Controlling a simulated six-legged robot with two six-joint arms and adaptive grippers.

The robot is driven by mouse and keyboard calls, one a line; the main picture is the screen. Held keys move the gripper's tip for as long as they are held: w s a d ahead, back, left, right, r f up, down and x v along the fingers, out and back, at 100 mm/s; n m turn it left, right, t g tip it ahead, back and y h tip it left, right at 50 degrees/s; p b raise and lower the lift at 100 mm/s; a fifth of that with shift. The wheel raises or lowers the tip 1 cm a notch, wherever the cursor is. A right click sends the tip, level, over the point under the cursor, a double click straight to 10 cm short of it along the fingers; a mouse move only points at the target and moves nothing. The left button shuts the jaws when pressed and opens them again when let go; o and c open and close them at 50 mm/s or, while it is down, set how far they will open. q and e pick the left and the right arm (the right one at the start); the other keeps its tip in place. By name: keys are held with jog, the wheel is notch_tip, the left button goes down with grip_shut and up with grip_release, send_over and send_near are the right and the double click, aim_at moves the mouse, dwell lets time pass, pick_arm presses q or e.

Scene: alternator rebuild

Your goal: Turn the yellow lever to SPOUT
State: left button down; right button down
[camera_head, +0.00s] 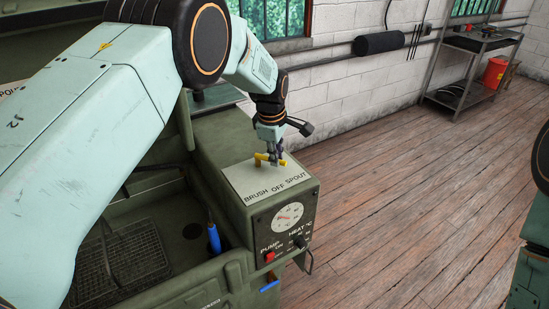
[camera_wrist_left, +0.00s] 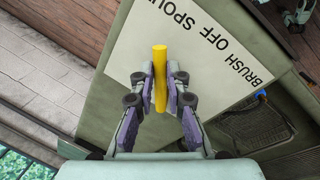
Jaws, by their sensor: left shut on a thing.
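The yellow lever (camera_head: 258,160) stands on the pale label plate (camera_head: 240,178) on top of the green washer's control box. The plate reads BRUSH, OFF and SPOUT along its front edge. My left gripper (camera_head: 275,162) comes down from above and is shut on the lever. In the left wrist view the lever (camera_wrist_left: 160,80) lies between the purple pads of the left gripper (camera_wrist_left: 161,75), with its end sticking out past them. My fingers partly hide the lever, and I cannot tell which word it points at. My right gripper is out of view.
The box front carries a dial (camera_head: 287,217), a red pump switch (camera_head: 269,257) and a black heat knob (camera_head: 300,243). A blue-handled brush (camera_head: 214,238) stands in the basin at left. A metal shelf cart (camera_head: 470,65) stands by the far wall.

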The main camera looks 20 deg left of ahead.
pick_arm(q)
jog(key=shift+w+d+f+n, duration=0.1)
jog(key=shift+f+n, duration=0.2)
jog(key=shift+n, duration=0.2)
jog(key=shift+w+n+b, duration=0.2)
jog(key=shift+n+b, duration=0.1)
jog(key=shift+n, duration=0.1)
jog(key=c, duration=1.6)
grip_release()
jog(key=shift+w, duration=0.1)
jog(key=shift+o, duration=1.3)
jog(key=shift+w, duration=0.2)
jog(key=shift+r, duration=0.2)
